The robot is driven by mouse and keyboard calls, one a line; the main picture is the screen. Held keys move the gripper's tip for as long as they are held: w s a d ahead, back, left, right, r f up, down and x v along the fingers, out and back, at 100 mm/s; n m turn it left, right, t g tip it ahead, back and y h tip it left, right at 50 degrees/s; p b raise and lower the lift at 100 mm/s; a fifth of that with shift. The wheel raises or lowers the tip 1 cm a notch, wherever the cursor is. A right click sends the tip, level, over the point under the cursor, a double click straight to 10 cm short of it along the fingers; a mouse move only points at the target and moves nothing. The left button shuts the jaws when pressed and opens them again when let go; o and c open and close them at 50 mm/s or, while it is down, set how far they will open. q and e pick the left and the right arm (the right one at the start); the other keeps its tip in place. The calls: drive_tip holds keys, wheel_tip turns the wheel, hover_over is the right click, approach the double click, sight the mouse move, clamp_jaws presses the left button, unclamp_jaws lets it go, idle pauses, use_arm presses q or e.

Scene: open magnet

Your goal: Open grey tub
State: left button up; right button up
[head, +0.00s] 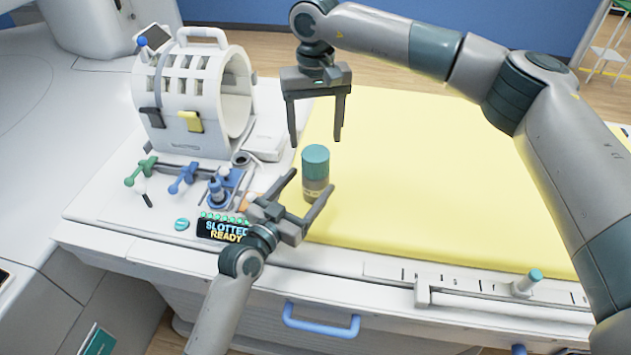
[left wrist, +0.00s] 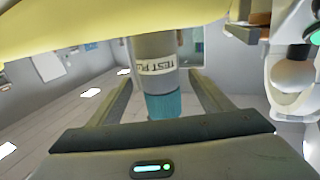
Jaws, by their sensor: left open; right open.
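The grey tub (head: 315,190) stands upright at the left edge of the yellow pad, with its teal lid (head: 315,158) on. In the left wrist view the tub (left wrist: 156,50) appears upside down with its label showing, and its teal lid (left wrist: 164,107) lies between the fingers. My left gripper (head: 312,180) is open at the tub, one finger to each side, with visible gaps in the wrist view. My right gripper (head: 316,143) is open and points down just above the lid, its fingers spread wider than the lid.
A white ring-shaped device (head: 190,95) stands at the back left. Blue and green clamp-like tools and a small display (head: 224,229) reading "SLOTTED READY" are left of the tub. The yellow pad (head: 420,180) is clear to the right. A blue handle (head: 320,322) juts from the front.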

use_arm(q)
drive_tip(key=shift+x, duration=1.8)
clamp_jaws()
use_arm(e)
drive_tip(key=shift+m, duration=0.3)
